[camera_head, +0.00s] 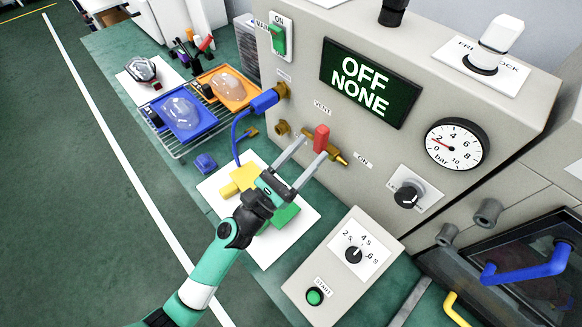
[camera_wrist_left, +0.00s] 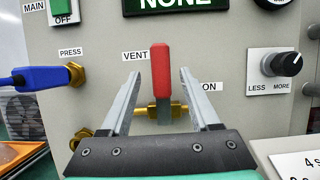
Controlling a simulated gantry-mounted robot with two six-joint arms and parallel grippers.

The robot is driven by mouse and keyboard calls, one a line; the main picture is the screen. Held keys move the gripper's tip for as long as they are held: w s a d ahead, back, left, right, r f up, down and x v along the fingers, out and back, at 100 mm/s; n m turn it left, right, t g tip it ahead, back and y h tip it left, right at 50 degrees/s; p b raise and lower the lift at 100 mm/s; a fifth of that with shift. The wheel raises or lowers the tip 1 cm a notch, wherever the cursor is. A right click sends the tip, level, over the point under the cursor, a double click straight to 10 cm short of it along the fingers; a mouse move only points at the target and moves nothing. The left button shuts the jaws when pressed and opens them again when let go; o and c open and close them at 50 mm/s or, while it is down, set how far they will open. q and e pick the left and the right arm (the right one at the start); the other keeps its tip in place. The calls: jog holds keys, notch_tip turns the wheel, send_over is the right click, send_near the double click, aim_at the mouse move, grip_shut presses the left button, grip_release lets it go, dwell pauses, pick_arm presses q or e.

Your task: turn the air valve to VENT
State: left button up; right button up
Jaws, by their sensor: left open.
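The air valve has a red handle (camera_head: 321,138) on a brass body (camera_head: 338,157), mounted on the front of the grey machine. In the left wrist view the red handle (camera_wrist_left: 160,72) stands upright between the VENT label (camera_wrist_left: 135,56) on its left and the ON label (camera_wrist_left: 209,86) on its right. My left gripper (camera_head: 315,147) is open in front of the valve. Its two fingers (camera_wrist_left: 160,76) appear on either side of the handle, with visible gaps; I cannot tell how deep they reach. My right gripper is not in view.
A blue plug (camera_head: 263,101) with a hose sits at the PRESS fitting, left of the valve. The display (camera_head: 370,82) reads OFF NONE. A gauge (camera_head: 456,145) and a black knob (camera_head: 408,195) are to the right. A timer box (camera_head: 345,262) stands on the green bench.

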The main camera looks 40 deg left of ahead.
pick_arm(q)
jog(key=b+v, duration=0.1)
jog(key=v, duration=0.6)
jog(key=shift+d, duration=0.1)
dwell(0.4)
